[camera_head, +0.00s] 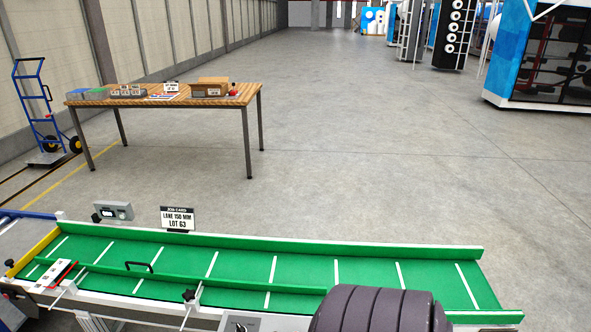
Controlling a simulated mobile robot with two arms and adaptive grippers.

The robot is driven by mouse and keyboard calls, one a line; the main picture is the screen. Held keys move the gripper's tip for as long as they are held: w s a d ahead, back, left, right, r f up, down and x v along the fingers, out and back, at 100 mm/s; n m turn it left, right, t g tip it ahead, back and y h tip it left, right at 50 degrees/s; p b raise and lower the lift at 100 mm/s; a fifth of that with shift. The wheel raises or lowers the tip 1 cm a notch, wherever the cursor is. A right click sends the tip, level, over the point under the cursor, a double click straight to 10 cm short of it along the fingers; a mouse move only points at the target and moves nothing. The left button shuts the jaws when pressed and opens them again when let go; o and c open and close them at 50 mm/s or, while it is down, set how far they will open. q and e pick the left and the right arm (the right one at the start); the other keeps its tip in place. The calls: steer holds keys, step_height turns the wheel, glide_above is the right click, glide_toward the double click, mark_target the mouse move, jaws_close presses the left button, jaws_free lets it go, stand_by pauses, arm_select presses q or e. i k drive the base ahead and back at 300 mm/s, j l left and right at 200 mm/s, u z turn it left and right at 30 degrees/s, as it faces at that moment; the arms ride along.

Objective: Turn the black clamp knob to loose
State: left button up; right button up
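A small black knob (189,295) sits on a white cross rod at the near side of the green lane (235,270), left of the picture's middle. It looks like the clamp knob, but it is too small to tell how it is turned. A green guide rail (225,283) with a black handle (139,266) runs along the lane. A job card (177,218) behind the lane reads LANE 150 MM, LOT 63. A plate with a dark symbol (240,323) is cut off below. Neither gripper is in view.
A dark ribbed form at the bottom, perhaps mine, hides part of the lane's near side. A small grey device (113,212) stands behind the lane. A wooden table (150,100) with boxes and a blue hand truck (40,110) stand farther back. The floor between is clear.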

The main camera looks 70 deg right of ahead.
mark_target(190, 297)
steer(key=z, duration=1.75)
steer(key=i+u, duration=0.3)
steer(key=k, duration=0.1)
